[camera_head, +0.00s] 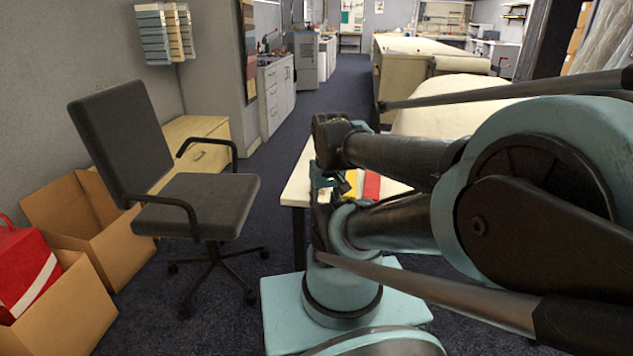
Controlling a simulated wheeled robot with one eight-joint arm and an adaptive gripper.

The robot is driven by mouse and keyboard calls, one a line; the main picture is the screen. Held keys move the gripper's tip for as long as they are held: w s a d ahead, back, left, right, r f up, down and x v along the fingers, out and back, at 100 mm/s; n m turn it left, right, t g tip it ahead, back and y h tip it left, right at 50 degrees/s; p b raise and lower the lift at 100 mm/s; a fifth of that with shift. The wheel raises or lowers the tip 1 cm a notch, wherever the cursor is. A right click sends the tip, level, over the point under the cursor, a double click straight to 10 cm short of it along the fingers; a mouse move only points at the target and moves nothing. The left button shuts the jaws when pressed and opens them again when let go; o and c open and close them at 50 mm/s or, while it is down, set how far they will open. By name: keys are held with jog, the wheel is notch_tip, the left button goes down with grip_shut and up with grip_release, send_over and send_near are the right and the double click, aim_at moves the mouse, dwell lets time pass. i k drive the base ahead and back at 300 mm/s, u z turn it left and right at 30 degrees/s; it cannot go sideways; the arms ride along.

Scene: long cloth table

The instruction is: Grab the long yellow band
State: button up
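A small patch of yellow (351,182), which may be the long yellow band, shows on the pale table (299,188) between my arm links. Its length and ends are hidden. My gripper (321,186) seems to be the small dark and teal part at the left of the arm, over the table and just left of the yellow. Its fingers are too small and covered to read, and I cannot tell whether it touches anything.
A red piece (372,185) lies right of the yellow. A dark office chair (200,200) stands left of the table, with cardboard boxes (85,300) at the far left. Open carpet (345,90) runs behind. A large cloth-covered table (425,50) stands at the back.

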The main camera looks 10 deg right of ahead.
aim_at(351, 175)
jog(key=u, duration=1.35)
jog(key=k, duration=1.7)
jog(key=z, duration=1.4)
jog(key=i, duration=1)
